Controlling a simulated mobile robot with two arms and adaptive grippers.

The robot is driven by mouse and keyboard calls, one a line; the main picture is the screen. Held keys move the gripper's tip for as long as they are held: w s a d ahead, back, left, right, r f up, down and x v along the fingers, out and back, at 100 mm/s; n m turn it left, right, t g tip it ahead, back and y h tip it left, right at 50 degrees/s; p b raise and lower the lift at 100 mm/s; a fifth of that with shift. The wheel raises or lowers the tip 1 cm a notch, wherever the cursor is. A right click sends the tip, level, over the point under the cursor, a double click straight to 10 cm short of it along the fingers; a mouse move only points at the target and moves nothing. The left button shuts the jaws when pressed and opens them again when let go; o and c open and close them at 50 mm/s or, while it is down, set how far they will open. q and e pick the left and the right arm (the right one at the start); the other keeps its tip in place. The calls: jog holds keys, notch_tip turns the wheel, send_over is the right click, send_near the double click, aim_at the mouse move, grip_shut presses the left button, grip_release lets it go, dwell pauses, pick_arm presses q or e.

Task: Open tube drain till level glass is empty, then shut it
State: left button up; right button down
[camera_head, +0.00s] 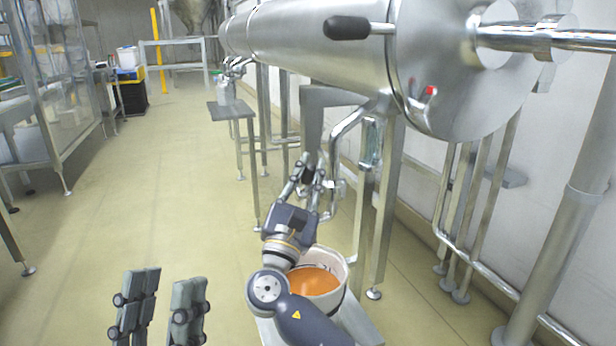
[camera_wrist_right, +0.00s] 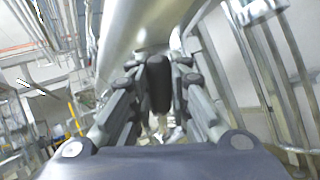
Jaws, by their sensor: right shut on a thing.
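A horizontal steel tube vessel (camera_head: 310,45) runs along the right wall. A bent drain pipe (camera_head: 343,132) comes down from its underside, with a small level glass (camera_head: 373,143) beside it; the liquid level in the glass is too small to tell. My right gripper (camera_head: 312,172) is at the drain pipe's lower part. In the right wrist view its fingers are closed around a black valve handle (camera_wrist_right: 158,82). A white bucket (camera_head: 337,262) with orange liquid stands below, partly hidden by my right arm. My left gripper (camera_head: 160,305) is open and empty at the bottom left.
The bucket rests on a low metal stand (camera_head: 360,327). Steel legs and pipes stand close to the right of my right arm. A small side table (camera_head: 230,110) and a glazed frame (camera_head: 75,120) stand further back. The floor at left is clear.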

jog(key=shift+f, duration=0.1)
dwell(0.4)
jog(key=c, duration=1.5)
grip_release()
jog(key=shift+s, duration=0.1)
jog(key=v, duration=1.2)
